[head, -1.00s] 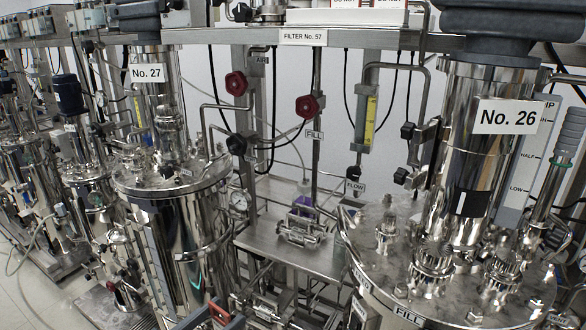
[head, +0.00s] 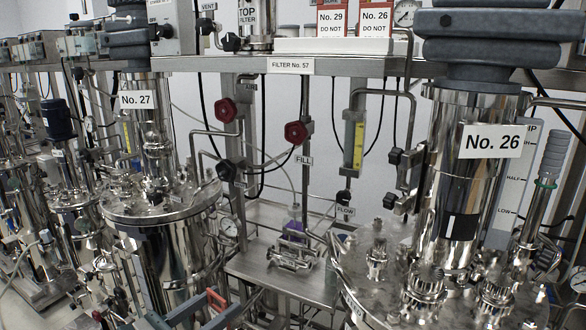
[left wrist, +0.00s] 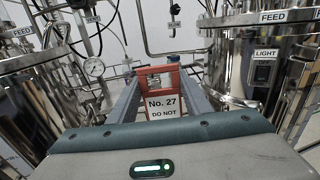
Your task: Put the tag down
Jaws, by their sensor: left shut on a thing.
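My left gripper (head: 214,302) shows at the bottom edge of the head view, only partly in frame. In the head view only a bit of red shows at the fingers. Two similar tags, "No. 29" (head: 332,22) and "No. 26" (head: 375,22), stand side by side in a white holder (head: 355,45) on the high shelf. My right gripper is not in view.
Steel vessels marked No. 27 (head: 137,99) and No. 26 (head: 492,141) stand left and right. Between them are red valve knobs (head: 296,132), pipes, hoses and a low steel table (head: 255,265). The shelf beam (head: 235,63) crosses above.

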